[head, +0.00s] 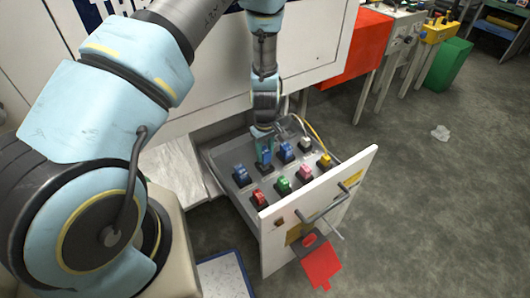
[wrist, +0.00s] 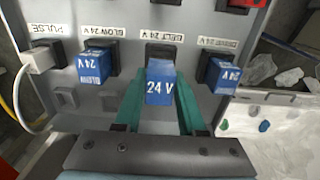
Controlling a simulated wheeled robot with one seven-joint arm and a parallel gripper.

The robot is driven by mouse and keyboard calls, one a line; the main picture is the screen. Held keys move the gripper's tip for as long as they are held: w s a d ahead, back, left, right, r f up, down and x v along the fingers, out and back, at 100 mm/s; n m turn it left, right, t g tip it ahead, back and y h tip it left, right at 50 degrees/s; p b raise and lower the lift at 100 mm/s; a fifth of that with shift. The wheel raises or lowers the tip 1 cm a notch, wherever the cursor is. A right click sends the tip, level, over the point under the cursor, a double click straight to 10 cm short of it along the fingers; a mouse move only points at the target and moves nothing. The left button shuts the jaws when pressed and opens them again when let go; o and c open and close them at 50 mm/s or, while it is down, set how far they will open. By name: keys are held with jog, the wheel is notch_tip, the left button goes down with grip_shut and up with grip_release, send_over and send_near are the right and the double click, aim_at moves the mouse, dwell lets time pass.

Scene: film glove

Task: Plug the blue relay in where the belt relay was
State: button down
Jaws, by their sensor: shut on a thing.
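My gripper (wrist: 160,98) has its green fingers closed on the sides of a blue relay (wrist: 160,80) marked 24 V. The relay is at the black socket (wrist: 160,52) under the BELT 24 V label (wrist: 164,36). I cannot tell whether its pins are fully seated. In the head view my gripper (head: 265,146) points down into the open drawer, and the held blue relay (head: 266,157) shows between two other blue ones.
In the wrist view, the BLOW relay (wrist: 93,66) and another blue relay (wrist: 223,73) stand close on either side. A white plug (wrist: 42,60) with cables sits at PULSE.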

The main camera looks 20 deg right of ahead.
aim_at(265, 159)
jog(key=shift+f+b, duration=1)
jog(key=shift+f, duration=0.65)
jog(key=shift+c, duration=2.1)
grip_release()
notch_tip(265, 159, up, 11)
jog(key=shift+f, duration=0.1)
